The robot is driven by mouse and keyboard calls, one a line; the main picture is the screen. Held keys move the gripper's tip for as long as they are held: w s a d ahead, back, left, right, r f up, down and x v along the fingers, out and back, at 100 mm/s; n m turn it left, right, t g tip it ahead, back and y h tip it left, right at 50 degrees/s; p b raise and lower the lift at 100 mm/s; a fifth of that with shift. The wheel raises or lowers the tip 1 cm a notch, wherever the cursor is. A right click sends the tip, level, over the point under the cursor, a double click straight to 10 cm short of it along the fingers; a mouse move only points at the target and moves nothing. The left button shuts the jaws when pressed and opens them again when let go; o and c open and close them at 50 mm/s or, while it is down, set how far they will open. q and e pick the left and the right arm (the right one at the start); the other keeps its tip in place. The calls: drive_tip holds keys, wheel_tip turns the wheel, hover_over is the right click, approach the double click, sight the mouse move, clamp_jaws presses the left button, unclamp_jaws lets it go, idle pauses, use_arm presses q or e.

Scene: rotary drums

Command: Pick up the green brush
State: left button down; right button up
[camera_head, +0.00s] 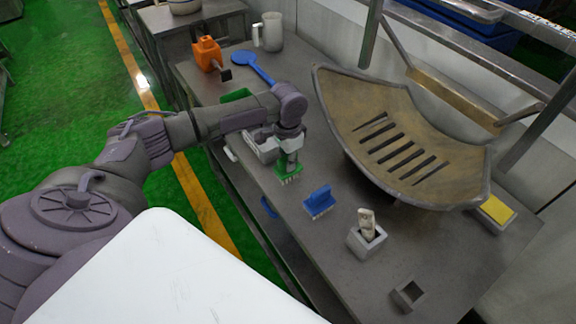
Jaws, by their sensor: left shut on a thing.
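The green brush (286,173) is at the middle of the camera_head view, above the grey metal table, with its pale bristles facing down. My left gripper (289,150) points down from the end of my left arm and is shut on the green brush from above. The gripper hides the upper part of the brush. I cannot tell whether the bristles touch the table. My right gripper is not in view.
A blue brush (319,203) stands close to the right. A grey holder (367,241), an empty square holder (408,294) and a yellow sponge (496,209) are nearer the right. A large slotted metal chute (405,140) rises behind. An orange object (207,54) stands at the far end.

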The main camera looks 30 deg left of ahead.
use_arm(q)
drive_tip(key=shift+r, duration=0.5)
drive_tip(key=r, duration=0.2)
drive_tip(key=d+r+b, duration=0.1)
drive_tip(key=shift+s+d+r, duration=0.15)
drive_tip(key=shift+r, duration=0.2)
drive_tip(key=s+d+r+b, duration=0.2)
drive_tip(key=d+r, duration=0.4)
drive_tip(key=d, duration=0.4)
drive_tip(key=shift+s+r, duration=0.2)
drive_tip(key=shift+s, duration=0.4)
